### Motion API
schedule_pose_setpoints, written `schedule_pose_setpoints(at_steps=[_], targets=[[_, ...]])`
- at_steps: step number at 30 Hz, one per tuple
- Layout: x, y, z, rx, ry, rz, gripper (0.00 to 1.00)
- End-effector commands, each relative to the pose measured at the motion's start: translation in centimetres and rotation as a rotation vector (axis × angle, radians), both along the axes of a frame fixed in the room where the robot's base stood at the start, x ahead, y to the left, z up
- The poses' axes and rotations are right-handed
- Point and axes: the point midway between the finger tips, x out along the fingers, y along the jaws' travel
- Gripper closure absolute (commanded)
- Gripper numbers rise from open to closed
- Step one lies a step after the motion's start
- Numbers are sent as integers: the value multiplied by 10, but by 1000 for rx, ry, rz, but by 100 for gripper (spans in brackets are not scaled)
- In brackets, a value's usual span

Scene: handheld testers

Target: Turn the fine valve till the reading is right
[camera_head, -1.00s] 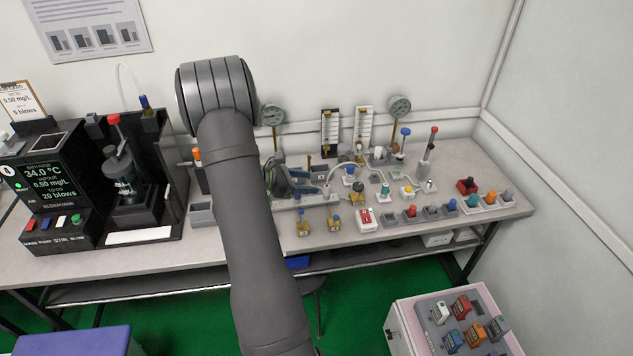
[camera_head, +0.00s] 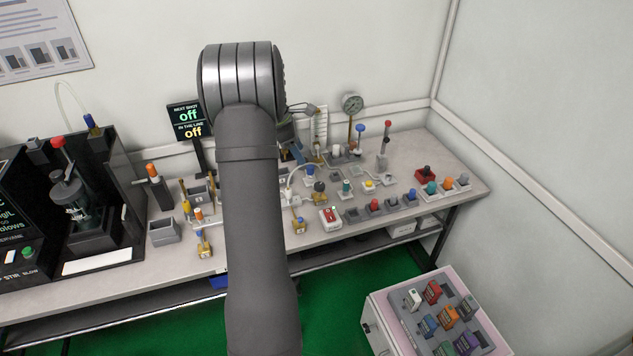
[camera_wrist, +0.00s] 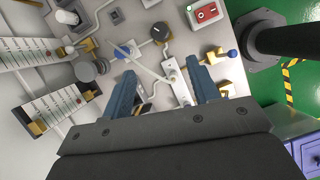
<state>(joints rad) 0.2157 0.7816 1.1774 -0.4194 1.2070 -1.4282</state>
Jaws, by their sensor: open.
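My gripper (camera_wrist: 162,78) is open with its two blue-grey fingers apart and nothing gripped. It hovers over the bench fittings; in the head view my arm hides most of it. A round black knob with a pale mark (camera_wrist: 160,32) lies beyond the fingertips, and it also shows in the head view (camera_head: 319,186). A blue-capped fitting (camera_wrist: 122,50) sits near the left finger. A brass valve with a blue knob (camera_wrist: 228,53) is right of the right finger. I cannot tell which is the fine valve. A display (camera_head: 186,120) reads "next shot off, in the line off". A dial gauge (camera_head: 352,104) is too small to read.
Flow tubes with scales (camera_wrist: 30,52) stand left in the wrist view. A red rocker switch box (camera_head: 330,217) sits near the bench front. A breath-test machine (camera_head: 75,205) stands left, and a tray of coloured testers (camera_head: 445,316) stands lower right.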

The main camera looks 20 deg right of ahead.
Motion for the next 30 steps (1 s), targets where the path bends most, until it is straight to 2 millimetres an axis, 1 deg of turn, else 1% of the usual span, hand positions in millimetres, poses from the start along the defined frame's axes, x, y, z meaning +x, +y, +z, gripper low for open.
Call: schedule_pose_setpoints(at_steps=[1, 3, 12, 15, 18, 21, 25, 30], targets=[[-2, -5, -12, 1, 5, -2, 45], [-3, -11, -26, 0, 6, -2, 45], [-8, -35, -87, 0, 5, -2, 45], [-10, -42, -104, 0, 5, -2, 45], [-10, -48, -117, -1, 3, -1, 45], [-11, -51, -126, -1, 3, -1, 45], [-11, -53, -131, -2, 1, 0, 45], [-11, -53, -133, -2, 1, 0, 45]])
